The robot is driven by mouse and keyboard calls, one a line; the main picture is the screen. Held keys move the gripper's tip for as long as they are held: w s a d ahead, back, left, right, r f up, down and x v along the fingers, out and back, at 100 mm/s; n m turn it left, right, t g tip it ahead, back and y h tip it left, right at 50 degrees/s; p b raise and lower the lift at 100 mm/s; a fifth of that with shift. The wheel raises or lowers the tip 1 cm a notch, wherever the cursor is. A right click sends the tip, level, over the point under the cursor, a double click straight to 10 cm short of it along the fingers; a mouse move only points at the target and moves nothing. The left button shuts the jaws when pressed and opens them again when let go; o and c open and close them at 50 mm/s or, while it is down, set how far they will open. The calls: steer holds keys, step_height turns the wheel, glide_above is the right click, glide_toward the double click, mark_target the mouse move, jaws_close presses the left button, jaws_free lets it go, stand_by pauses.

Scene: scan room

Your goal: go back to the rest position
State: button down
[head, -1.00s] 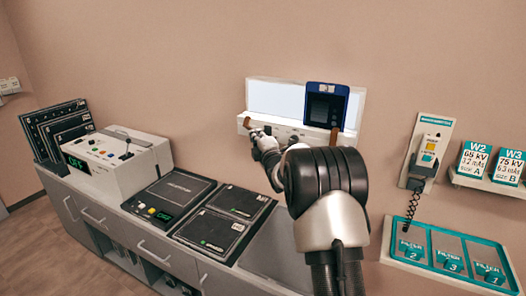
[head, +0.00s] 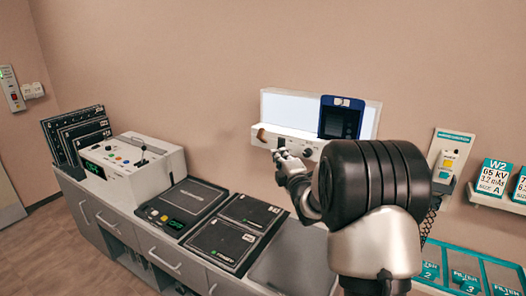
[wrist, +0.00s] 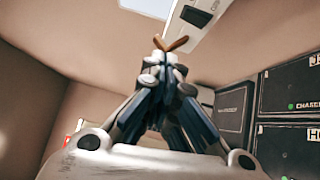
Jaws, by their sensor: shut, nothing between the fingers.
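My gripper (head: 280,154) shows in the head view in front of the lower edge of the white light box on the wall. It is small and partly hidden by my own arm. In the wrist view my gripper (wrist: 169,47) has its fingers drawn together, with orange-brown tips meeting and nothing between them. My dark, ribbed arm joint fills the right middle of the head view and covers part of the wall and counter.
The light box (head: 285,106) holds a blue-framed cassette (head: 341,118). Below stand a control console (head: 135,168), a dark panel with a green display (head: 183,205) and black plates (head: 234,232) on the counter. A wall handset (head: 446,160) and filter tray (head: 455,272) are at right.

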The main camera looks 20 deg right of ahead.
steer(key=s+a+r+m+g, duration=0.3)
steer(key=s+a+m+g, duration=0.5)
steer(key=s, duration=0.8)
steer(key=s+a+f+m+g, duration=0.2)
steer(key=s+a+m, duration=0.1)
steer(key=s, duration=0.7)
steer(key=s+a+f+m+g+y, duration=0.1)
steer(key=s+a, duration=0.4)
steer(key=s, duration=0.5)
steer(key=s+a+f+m+g+y, duration=0.1)
steer(key=s+a+f+m, duration=0.3)
steer(key=s, duration=0.5)
steer(key=shift+s+a+f+m+g, duration=0.2)
steer(key=shift+s+f+m+g, duration=0.2)
steer(key=shift+f+m+g, duration=0.4)
